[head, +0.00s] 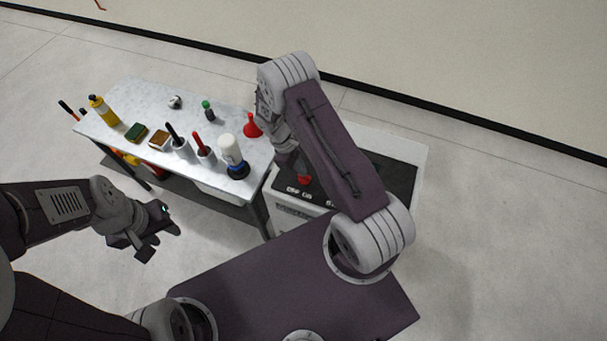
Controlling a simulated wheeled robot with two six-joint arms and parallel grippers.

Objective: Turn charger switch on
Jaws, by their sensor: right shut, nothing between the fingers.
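The charger (400,178) is a light box with a dark top panel and white markings, standing right of the table. A red switch (304,180) shows on the panel, near its left front edge. My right gripper (297,168) points down over this part of the panel, right by the red switch. It is shut and holds nothing. My arm partly hides it and much of the panel, so I cannot tell whether it touches the switch or which way the switch is set. My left gripper (163,243) is open and empty, over the floor in front of the table.
The white bottle stands near the table's right end, close to my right arm. Open floor lies around.

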